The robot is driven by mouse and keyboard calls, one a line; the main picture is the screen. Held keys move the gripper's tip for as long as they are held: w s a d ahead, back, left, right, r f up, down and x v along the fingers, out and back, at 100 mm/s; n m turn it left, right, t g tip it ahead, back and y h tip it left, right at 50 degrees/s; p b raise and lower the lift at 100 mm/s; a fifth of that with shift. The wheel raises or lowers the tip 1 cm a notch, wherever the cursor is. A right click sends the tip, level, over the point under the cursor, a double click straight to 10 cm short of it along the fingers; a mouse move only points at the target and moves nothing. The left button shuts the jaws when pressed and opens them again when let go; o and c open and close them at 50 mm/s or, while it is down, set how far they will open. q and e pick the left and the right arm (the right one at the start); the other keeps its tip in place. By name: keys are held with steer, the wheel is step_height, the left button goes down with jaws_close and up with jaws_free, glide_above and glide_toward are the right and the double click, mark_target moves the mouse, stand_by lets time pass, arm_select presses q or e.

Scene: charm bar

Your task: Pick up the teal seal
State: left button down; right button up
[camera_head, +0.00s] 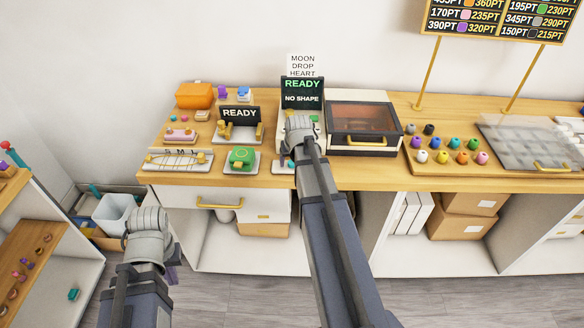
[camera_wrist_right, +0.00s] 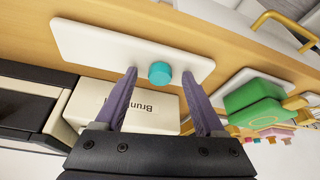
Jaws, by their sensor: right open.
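A small teal round piece, which looks like the teal seal (camera_wrist_right: 160,73), sits on a white plate (camera_wrist_right: 85,40) in the right wrist view. In the head view a bit of it (camera_head: 291,163) shows beside my right arm, on the plate at the counter's front edge. My right gripper (camera_wrist_right: 160,82) is open and empty; the teal piece appears between its two purple fingertips, though their depth is unclear. In the head view my right arm hides those fingers. My left gripper (camera_head: 170,274) hangs low at left, away from the counter; its jaws are not clear.
A green block (camera_head: 242,158) on its own plate stands left of the teal piece. A dark-fronted oven (camera_head: 363,127) stands right of my right arm. Behind are READY signs (camera_head: 240,114). A drawer handle (camera_head: 219,206) juts below the counter. Another teal item (camera_head: 73,294) lies low at left.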

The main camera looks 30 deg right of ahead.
jaws_close()
stand_by(0.5)
arm_select(q)
steer(key=shift+r, duration=0.1)
arm_select(e)
steer(key=shift+r, duration=0.15)
